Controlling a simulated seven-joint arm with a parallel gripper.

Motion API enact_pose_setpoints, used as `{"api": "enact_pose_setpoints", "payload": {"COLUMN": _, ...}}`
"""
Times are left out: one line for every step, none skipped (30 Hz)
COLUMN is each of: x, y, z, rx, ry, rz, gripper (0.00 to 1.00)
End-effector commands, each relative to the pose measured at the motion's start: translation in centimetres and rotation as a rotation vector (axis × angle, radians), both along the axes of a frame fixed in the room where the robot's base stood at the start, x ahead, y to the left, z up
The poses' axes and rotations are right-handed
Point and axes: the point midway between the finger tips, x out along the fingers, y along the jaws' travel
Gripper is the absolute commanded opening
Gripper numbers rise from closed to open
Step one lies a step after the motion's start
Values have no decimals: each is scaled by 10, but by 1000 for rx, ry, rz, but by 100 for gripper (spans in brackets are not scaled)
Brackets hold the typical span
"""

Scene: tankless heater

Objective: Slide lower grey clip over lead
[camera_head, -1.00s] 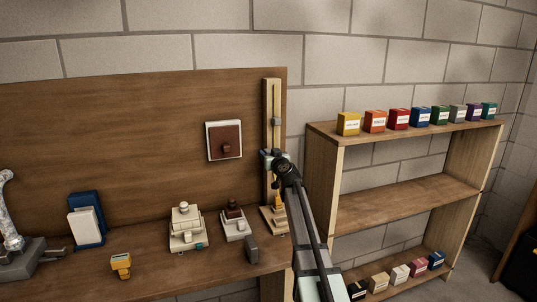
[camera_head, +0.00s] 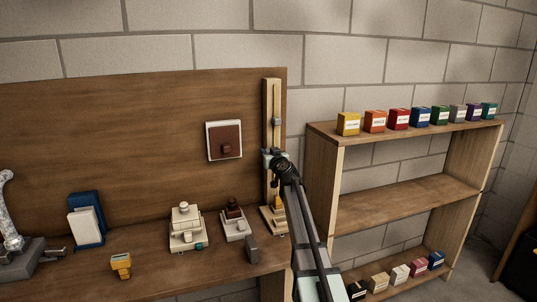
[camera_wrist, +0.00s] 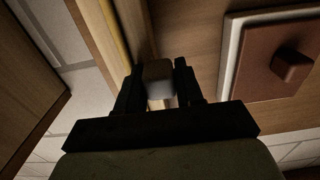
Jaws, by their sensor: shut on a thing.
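A grey block-shaped clip (camera_wrist: 158,75) sits between the two dark fingers of my gripper (camera_wrist: 158,88) in the wrist view, and the fingers are shut on it. It is at the tall wooden strip (camera_head: 268,100); my gripper (camera_head: 267,158) hides it in the head view. Another grey clip (camera_head: 276,121) sits higher on the strip. A thin yellow lead (camera_wrist: 118,35) runs along the strip in the wrist view. I cannot tell whether the held clip is around the lead or beside it.
A brown panel with a white frame (camera_head: 224,141) is on the backboard left of the strip. Pale and brown stepped blocks (camera_head: 187,228) and a dark grey block (camera_head: 252,249) stand on the bench. Shelves (camera_head: 410,190) with coloured boxes are at right.

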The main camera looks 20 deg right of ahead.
Motion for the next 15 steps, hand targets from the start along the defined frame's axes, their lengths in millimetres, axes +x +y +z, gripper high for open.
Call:
{"api": "enact_pose_setpoints", "payload": {"x": 0, "y": 0, "z": 0, "rx": 0, "ry": 0, "rz": 0, "gripper": 0}}
{"api": "enact_pose_setpoints", "payload": {"x": 0, "y": 0, "z": 0, "rx": 0, "ry": 0, "rz": 0, "gripper": 0}}
{"api": "enact_pose_setpoints", "payload": {"x": 0, "y": 0, "z": 0, "rx": 0, "ry": 0, "rz": 0, "gripper": 0}}
{"api": "enact_pose_setpoints", "payload": {"x": 0, "y": 0, "z": 0, "rx": 0, "ry": 0, "rz": 0, "gripper": 0}}
{"api": "enact_pose_setpoints", "payload": {"x": 0, "y": 0, "z": 0, "rx": 0, "ry": 0, "rz": 0, "gripper": 0}}
{"api": "enact_pose_setpoints", "payload": {"x": 0, "y": 0, "z": 0, "rx": 0, "ry": 0, "rz": 0, "gripper": 0}}
{"api": "enact_pose_setpoints", "payload": {"x": 0, "y": 0, "z": 0, "rx": 0, "ry": 0, "rz": 0, "gripper": 0}}
{"api": "enact_pose_setpoints", "payload": {"x": 0, "y": -1, "z": 0, "rx": 0, "ry": 0, "rz": 0, "gripper": 0}}
{"api": "enact_pose_setpoints", "payload": {"x": 0, "y": -2, "z": 0, "rx": 0, "ry": 0, "rz": -1, "gripper": 0}}
{"api": "enact_pose_setpoints", "payload": {"x": 0, "y": -4, "z": 0, "rx": 1, "ry": 0, "rz": -1, "gripper": 0}}
{"api": "enact_pose_setpoints", "payload": {"x": 0, "y": -7, "z": 0, "rx": 1, "ry": 0, "rz": -2, "gripper": 0}}
{"api": "enact_pose_setpoints", "payload": {"x": 1, "y": -11, "z": 0, "rx": 2, "ry": 0, "rz": -3, "gripper": 0}}
{"api": "enact_pose_setpoints", "payload": {"x": 1, "y": -15, "z": 0, "rx": 1, "ry": 0, "rz": -3, "gripper": 0}}
{"api": "enact_pose_setpoints", "payload": {"x": 1, "y": -20, "z": 0, "rx": 1, "ry": 0, "rz": -3, "gripper": 0}}
{"api": "enact_pose_setpoints", "payload": {"x": 1, "y": -25, "z": 0, "rx": 2, "ry": 0, "rz": -3, "gripper": 0}}
